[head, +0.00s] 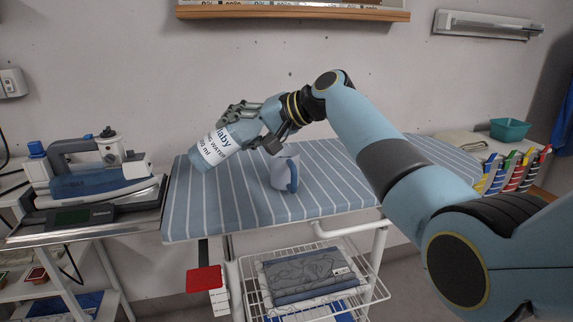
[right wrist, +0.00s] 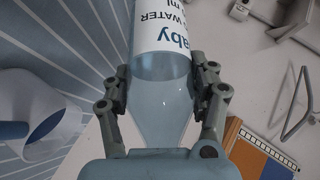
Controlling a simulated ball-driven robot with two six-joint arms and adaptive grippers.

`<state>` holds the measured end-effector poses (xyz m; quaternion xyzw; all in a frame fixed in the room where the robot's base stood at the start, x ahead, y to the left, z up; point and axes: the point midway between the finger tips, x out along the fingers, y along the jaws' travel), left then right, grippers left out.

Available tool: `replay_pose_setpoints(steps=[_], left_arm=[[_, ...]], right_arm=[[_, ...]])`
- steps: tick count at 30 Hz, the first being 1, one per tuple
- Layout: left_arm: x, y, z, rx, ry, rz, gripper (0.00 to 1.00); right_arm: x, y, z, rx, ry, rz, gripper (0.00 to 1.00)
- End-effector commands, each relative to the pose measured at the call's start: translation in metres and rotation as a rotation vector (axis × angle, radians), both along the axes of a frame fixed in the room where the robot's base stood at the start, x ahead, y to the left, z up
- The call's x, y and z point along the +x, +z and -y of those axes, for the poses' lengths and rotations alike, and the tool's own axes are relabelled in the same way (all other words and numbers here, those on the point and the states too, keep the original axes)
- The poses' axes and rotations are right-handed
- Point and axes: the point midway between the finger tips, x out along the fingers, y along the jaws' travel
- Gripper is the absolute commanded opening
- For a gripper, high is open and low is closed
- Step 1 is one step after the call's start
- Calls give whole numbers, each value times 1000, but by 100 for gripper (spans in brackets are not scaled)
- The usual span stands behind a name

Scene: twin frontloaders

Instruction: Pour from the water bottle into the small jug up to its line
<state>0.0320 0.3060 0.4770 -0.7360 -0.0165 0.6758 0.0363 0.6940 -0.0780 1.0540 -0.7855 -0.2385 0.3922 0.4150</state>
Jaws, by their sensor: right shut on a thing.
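The water bottle (head: 211,150) is pale blue with a white label and is tilted, its base pointing down to the left. My right gripper (head: 240,112) is shut on it above the striped board. In the right wrist view the two fingers lie on either side of the clear, tapering part of the bottle (right wrist: 165,105). The small jug (head: 282,172), pale with a blue handle, stands upright on the board, below and right of the bottle. It also shows in the right wrist view (right wrist: 48,118). The bottle's mouth and the jug's line cannot be made out. My left gripper is out of view.
The blue-striped ironing board (head: 340,172) has free room around the jug. An iron (head: 95,180) on its station stands at the left. A teal basket (head: 510,129) and coloured clips (head: 515,172) are at the right. A wire rack (head: 262,262) with folded cloth hangs below.

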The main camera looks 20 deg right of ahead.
Motion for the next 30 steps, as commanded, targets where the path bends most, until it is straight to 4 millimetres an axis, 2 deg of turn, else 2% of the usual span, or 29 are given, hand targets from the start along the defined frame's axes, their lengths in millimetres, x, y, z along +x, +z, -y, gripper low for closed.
replay_pose_setpoints(steps=[4, 17, 30], left_arm=[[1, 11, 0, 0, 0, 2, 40], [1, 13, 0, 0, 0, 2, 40], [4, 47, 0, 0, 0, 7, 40]], right_arm=[[-3, 8, -4, -39, 1, 36, 8], [-4, 7, -5, -63, 0, 54, 8], [-11, 32, -14, -287, 0, 240, 8]])
